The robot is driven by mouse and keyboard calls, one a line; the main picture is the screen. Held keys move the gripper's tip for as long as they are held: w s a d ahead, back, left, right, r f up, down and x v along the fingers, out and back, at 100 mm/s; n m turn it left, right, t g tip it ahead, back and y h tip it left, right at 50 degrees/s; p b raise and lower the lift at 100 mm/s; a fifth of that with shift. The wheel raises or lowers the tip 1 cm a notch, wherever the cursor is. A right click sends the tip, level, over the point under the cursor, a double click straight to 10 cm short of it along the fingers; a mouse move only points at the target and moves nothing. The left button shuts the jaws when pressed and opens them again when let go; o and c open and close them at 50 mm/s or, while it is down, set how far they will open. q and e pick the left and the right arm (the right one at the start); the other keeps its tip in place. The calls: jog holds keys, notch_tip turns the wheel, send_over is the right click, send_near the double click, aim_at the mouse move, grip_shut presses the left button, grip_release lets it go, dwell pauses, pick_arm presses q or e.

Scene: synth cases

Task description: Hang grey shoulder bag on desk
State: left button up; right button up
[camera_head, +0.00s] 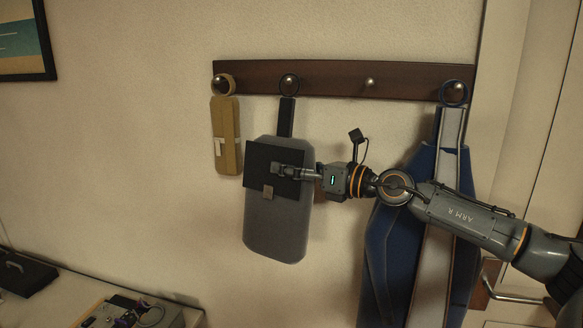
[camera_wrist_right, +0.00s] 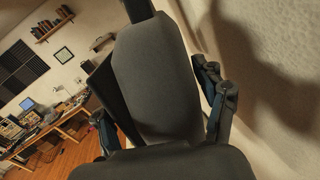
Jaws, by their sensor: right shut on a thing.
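The grey shoulder bag (camera_head: 275,228) hangs upright on the wall, with a dark front flap, a small clasp and a black strap. The strap's ring is at the second knob of the dark wooden rack (camera_head: 335,80). My right gripper (camera_head: 292,172) reaches in from the right and is shut on the bag at its flap. In the right wrist view the bag (camera_wrist_right: 155,75) fills the middle, between the two fingers of the gripper (camera_wrist_right: 163,118). A wooden desk (camera_wrist_right: 72,122) stands across the room in that view. My left gripper is not in view.
A tan case (camera_head: 227,135) hangs on the first knob, left of the bag. A large blue and white garment-like item (camera_head: 385,250) hangs on the right, partly behind my arm. The third knob (camera_head: 369,82) is bare. A surface with gear (camera_head: 140,312) is at lower left.

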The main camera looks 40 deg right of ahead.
jog(key=o, duration=1.9)
jog(key=shift+f, duration=0.1)
jog(key=shift+s, duration=0.1)
